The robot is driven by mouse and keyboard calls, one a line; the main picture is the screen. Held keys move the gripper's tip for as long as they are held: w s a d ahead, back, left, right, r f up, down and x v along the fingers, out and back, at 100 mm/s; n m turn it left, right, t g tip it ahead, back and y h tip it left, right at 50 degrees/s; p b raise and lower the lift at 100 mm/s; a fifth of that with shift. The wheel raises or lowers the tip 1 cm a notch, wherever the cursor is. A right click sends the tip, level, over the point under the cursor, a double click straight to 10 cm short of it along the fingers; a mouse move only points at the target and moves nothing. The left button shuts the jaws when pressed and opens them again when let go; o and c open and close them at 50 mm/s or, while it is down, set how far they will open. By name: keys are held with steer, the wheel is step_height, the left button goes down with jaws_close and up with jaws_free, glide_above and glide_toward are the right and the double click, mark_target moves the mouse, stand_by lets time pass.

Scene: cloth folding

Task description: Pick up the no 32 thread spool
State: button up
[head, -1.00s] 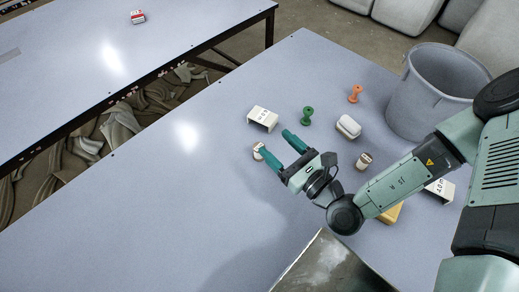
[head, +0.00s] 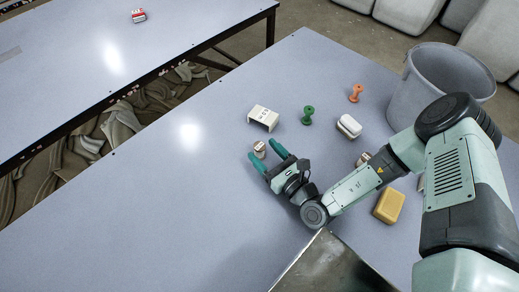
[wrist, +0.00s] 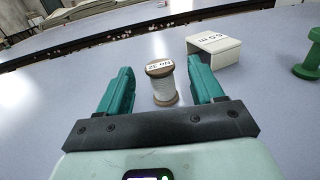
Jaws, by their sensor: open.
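The no 32 thread spool (wrist: 162,83) stands upright on the table in the wrist view, with white thread, brown ends and a label on top. In the head view the spool (head: 259,149) is small and sits just beyond the fingertips. My gripper (head: 265,155) is open and low over the table. In the wrist view my gripper (wrist: 160,85) has its two green fingers on either side of the spool, with a gap on each side. Nothing is held.
A white labelled box (head: 263,118) is close behind the spool. A green spool (head: 307,115), an orange spool (head: 355,93), a white case (head: 349,126) and a yellow block (head: 389,206) lie to the right. A grey bin (head: 447,75) is at the right back. The table's left side is clear.

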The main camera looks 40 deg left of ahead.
steer(key=shift+w+a, duration=0.2)
steer(key=shift+a, duration=1.2)
steer(key=c, duration=1)
